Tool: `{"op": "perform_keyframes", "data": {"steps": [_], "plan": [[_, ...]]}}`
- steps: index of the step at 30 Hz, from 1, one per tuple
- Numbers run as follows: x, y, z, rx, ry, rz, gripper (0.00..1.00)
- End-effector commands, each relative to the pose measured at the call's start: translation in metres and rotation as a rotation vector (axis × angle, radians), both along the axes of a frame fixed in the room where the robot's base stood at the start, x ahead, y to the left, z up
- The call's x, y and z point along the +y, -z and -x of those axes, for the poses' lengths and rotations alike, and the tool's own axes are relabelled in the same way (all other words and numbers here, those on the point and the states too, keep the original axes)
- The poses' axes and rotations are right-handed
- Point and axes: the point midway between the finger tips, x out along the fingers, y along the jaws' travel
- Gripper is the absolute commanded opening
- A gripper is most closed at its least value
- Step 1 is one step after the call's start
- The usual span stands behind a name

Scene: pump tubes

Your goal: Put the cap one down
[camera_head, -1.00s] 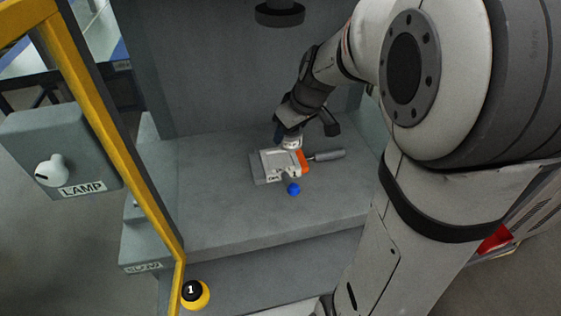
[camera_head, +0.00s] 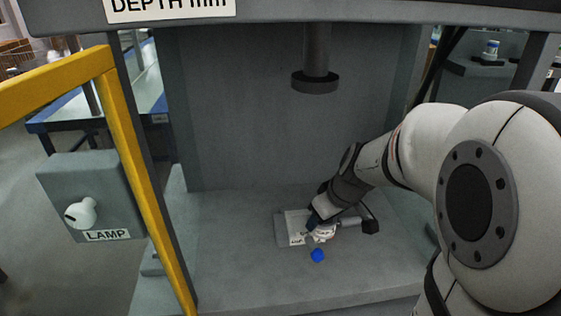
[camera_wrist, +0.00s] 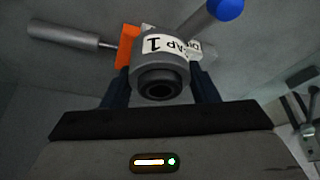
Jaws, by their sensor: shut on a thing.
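Cap one is a grey round cap with a dark-ringed hole and a white label reading "CAP 1" (camera_wrist: 162,72). In the wrist view it sits between the two dark fingers of my gripper (camera_wrist: 160,92), which is shut on it. In the head view my gripper (camera_head: 317,228) is low over the pale fixture plate (camera_head: 287,227) on the grey machine bed. The arm hides most of the cap there. I cannot tell whether the cap touches the fixture.
A blue knob (camera_head: 317,255) on a grey rod juts out beside the cap. An orange part (camera_wrist: 127,47) and a grey handle (camera_wrist: 62,33) lie close by. A dark round ram (camera_head: 315,82) hangs above. The yellow frame (camera_head: 140,160) and lamp box (camera_head: 92,195) stand left.

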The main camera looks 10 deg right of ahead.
Motion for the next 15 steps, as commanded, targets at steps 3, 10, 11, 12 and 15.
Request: {"op": "perform_keyframes", "data": {"steps": [3, 10, 11, 12, 15], "plan": [[0.016, -0.002, -0.029, 0.001, -0.005, -0.001, 0.17], [0.031, -0.001, -0.06, 0.0, -0.002, 0.001, 0.17], [0.031, -0.001, -0.061, 0.0, -0.001, 0.0, 0.17], [0.032, 0.0, -0.062, 0.0, -0.001, 0.0, 0.17], [0.032, 0.008, -0.063, 0.0, 0.001, 0.0, 0.17]]}}
